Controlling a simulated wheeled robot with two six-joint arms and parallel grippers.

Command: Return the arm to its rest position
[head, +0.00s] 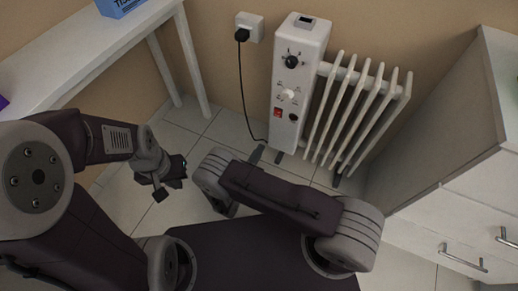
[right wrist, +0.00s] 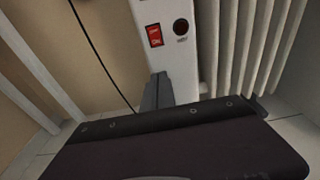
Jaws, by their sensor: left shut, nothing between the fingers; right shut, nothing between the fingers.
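My left gripper (head: 171,180) is shut and empty at the left of the head view, above the tiled floor and below the white table. My right arm (head: 280,195) lies folded across the lower middle of the head view, in front of the heater. Its gripper is hard to make out there, behind the arm link. In the right wrist view the narrow grey fingers of my right gripper (right wrist: 157,92) are together with nothing held, in front of the heater's lower body. A dark link of mine fills the lower part of that view.
A white oil heater (head: 293,80) stands against the wall, its cord running to a wall socket (head: 249,26). A white table (head: 75,60) with a blue tissue box (head: 120,6) is at the left. A white drawer cabinet (head: 450,200) is at the right. Tiled floor shows between.

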